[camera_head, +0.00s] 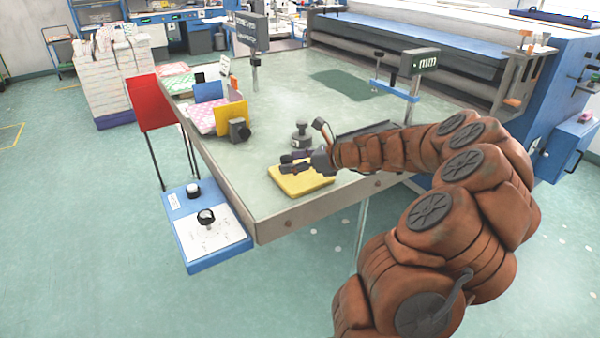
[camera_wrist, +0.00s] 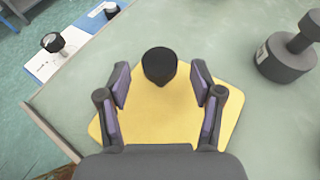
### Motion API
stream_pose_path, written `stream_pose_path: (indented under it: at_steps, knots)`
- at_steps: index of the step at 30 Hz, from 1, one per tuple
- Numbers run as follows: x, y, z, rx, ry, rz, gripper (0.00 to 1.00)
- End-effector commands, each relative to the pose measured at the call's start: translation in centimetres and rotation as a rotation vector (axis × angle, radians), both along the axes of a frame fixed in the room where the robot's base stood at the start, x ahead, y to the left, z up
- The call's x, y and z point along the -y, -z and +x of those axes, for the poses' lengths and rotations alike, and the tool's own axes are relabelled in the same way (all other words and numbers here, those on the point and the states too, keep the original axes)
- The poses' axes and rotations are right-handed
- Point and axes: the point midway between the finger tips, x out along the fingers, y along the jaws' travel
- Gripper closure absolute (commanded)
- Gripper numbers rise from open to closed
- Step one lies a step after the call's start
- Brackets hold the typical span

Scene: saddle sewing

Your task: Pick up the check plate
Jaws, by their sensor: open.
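The check plate appears to be the flat yellow plate (camera_head: 303,186) lying near the front edge of the table. It also shows in the wrist view (camera_wrist: 165,125), with a dark round knob (camera_wrist: 158,65) standing on it. My gripper (camera_head: 284,163) is over the plate in the head view. In the wrist view my gripper (camera_wrist: 160,82) is open, its purple-padded fingers on either side of the knob, with gaps to both sides. The knob is at or just beyond the fingertips. The head view does not show the knob clearly because the gripper covers that spot.
A dark metal weight (camera_head: 301,138) stands just behind the plate, and to its right in the wrist view (camera_wrist: 285,55). A grey-green table (camera_head: 240,175) has free room left of the plate. A blue-and-white control box (camera_head: 206,228) hangs at the table's left edge.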

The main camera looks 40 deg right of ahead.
Motion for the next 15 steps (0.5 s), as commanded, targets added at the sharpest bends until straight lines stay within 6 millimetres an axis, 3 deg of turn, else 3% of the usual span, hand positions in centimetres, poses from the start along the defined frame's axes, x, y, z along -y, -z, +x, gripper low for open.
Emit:
stream_pose_path:
  at_steps: [6,15]
  knots:
    - [-0.9,0.7,1.7,0.0,0.0,0.0,0.34]
    - [-1.0,0.9,1.9,0.0,0.0,0.0,0.34]
